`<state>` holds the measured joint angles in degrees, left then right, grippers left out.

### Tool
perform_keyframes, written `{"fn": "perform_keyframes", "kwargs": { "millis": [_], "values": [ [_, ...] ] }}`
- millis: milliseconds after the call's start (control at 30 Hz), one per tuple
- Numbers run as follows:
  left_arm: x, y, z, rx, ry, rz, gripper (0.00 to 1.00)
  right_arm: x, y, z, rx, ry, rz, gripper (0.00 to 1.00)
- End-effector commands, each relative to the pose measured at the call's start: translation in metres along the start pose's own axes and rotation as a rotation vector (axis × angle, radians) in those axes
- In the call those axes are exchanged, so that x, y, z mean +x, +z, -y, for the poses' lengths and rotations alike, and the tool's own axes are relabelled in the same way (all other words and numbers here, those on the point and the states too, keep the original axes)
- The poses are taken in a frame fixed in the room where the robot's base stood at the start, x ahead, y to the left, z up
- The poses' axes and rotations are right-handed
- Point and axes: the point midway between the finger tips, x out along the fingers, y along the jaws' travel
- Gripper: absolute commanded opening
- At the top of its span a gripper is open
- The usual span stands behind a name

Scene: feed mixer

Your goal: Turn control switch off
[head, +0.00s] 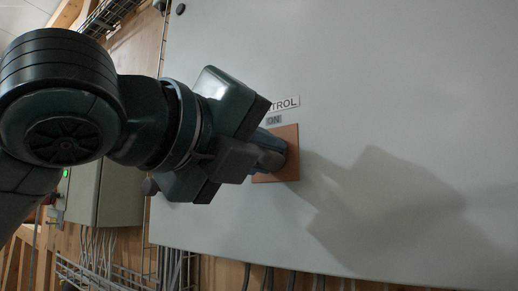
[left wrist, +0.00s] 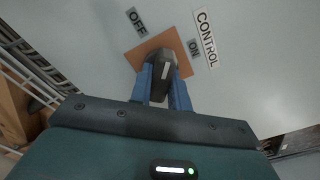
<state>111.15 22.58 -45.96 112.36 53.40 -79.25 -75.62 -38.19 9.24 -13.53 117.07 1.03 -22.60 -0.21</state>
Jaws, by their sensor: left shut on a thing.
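The control switch is a black rotary knob (left wrist: 162,62) with a white line, on a copper-coloured square plate (head: 291,146) on a large grey cabinet face. In the left wrist view the plate (left wrist: 139,60) has an OFF label (left wrist: 137,22) and an ON label (left wrist: 193,47) by its edges, with a CONTROL label (left wrist: 207,38) beyond. My left gripper (head: 270,151) is at the knob, its blue fingers (left wrist: 166,82) shut on either side of it. In the head view the gripper hides most of the knob and the OFF label. My right gripper is out of view.
The grey cabinet door (head: 400,80) fills the right of the head view and is otherwise clear around the switch. A smaller grey box (head: 120,192) and wire cable trays (head: 100,272) are at the left, behind my arm.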

Motion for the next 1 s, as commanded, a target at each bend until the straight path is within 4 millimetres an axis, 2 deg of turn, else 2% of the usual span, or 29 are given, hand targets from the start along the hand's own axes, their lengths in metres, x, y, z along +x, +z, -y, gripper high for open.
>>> {"fn": "perform_keyframes", "kwargs": {
  "millis": [600,1000],
  "values": [
    [0.0000,0.0001,0.0025,-0.538,-0.001,-0.001,0.00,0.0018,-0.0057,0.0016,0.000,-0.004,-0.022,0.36],
    [0.0000,0.0014,0.0034,-0.703,-0.001,0.000,0.00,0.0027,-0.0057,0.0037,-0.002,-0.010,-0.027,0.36]
  ]
}}
